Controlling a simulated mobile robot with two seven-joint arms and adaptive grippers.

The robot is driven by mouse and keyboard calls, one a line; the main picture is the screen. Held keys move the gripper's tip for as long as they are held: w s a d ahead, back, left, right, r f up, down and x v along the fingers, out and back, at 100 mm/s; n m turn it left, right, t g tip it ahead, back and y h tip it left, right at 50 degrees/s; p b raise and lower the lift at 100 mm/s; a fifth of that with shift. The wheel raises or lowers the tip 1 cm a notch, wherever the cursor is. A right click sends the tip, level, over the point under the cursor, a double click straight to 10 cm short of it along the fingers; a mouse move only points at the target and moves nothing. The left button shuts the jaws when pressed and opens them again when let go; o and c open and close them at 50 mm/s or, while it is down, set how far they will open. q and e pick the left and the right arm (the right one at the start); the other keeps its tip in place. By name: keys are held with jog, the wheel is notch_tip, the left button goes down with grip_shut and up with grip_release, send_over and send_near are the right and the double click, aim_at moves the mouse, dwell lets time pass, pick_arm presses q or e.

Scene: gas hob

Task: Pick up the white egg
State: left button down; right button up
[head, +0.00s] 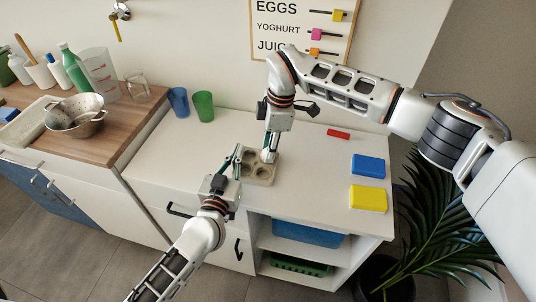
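A small white egg (268,156) shows at the tips of my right gripper (269,150), over the back part of a beige egg tray (262,180) with round hollows. The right gripper points down, with its fingers at the egg; whether they are closed on it is too small to tell. I cannot tell whether the egg rests in a hollow or is just above it. My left gripper (230,164) is at the tray's left side, fingers pointing up and apart, with nothing seen between them. It hides part of the tray's left edge.
Blue (178,101) and green (203,105) cups stand at the back left of the white counter. A red block (338,134), a blue block (368,166) and a yellow block (368,198) lie to the right. A colander (77,117) stands on the wooden top. Counter between tray and blocks is clear.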

dwell(0.3)
notch_tip(320, 180, up, 10)
jog(key=shift+c, duration=0.2)
dwell(0.3)
pick_arm(q)
jog(key=c, duration=2.2)
grip_release()
pick_arm(e)
jog(key=shift+o, duration=0.2)
pick_arm(q)
jog(key=s, duration=0.4)
jog(key=s+a, duration=0.1)
jog(key=s, duration=0.6)
jog(key=shift+s+a, duration=0.4)
pick_arm(e)
jog(key=shift+c, duration=0.2)
